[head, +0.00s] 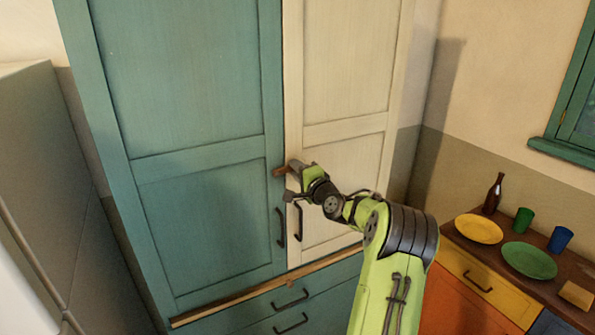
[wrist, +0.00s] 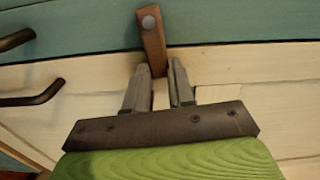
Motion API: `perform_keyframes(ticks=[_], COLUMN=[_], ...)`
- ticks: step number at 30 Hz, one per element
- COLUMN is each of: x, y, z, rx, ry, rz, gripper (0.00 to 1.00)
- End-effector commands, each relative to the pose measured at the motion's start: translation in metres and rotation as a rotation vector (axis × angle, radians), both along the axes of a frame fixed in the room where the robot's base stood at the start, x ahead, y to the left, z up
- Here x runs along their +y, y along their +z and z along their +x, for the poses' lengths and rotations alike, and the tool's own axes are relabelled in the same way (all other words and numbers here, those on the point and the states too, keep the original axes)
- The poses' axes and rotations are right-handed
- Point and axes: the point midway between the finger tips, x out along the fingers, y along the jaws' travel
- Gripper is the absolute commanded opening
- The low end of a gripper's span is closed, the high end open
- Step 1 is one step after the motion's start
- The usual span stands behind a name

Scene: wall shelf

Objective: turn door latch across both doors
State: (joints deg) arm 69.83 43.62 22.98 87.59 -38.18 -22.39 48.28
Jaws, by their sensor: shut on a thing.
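The door latch (head: 279,171) is a short brown wooden bar. In the wrist view the latch (wrist: 151,42) has a round grey pivot on the teal door (wrist: 80,35) and reaches over the seam onto the cream door (wrist: 90,65). In the head view the teal door (head: 190,90) is at left and the cream door (head: 340,60) at right, both closed. My gripper (wrist: 160,72) is shut on the free end of the latch, one finger on each side. In the head view my gripper (head: 292,181) partly hides the latch, which looks near level.
Dark door handles (head: 281,228) and (head: 298,222) hang just below the latch. A wooden rail (head: 260,290) and drawers lie lower. At right, a counter (head: 460,240) holds plates, cups and a bottle (head: 493,194). A grey-green cabinet (head: 50,170) stands at left.

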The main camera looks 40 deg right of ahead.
Motion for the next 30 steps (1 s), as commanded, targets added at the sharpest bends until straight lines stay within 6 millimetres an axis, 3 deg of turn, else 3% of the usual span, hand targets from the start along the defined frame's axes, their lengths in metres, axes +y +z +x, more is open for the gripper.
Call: perform_keyframes(ticks=[3, 4, 8, 16, 19, 30], x=[0.0, 0.0, 0.0, 0.0, 0.001, 0.029], y=[-0.001, -0.001, -0.001, 0.0, -0.001, -0.005], z=[0.0, 0.0, 0.0, -0.001, -0.01, -0.105], rx=[0.002, 0.002, 0.001, 0.002, 0.003, 0.003], ry=[0.0, 0.0, 0.0, 0.0, -0.002, -0.006], rz=[0.0, 0.0, -0.001, -0.002, -0.002, -0.001], gripper=[0.0, 0.28, 0.48, 0.49, 0.49, 0.49])
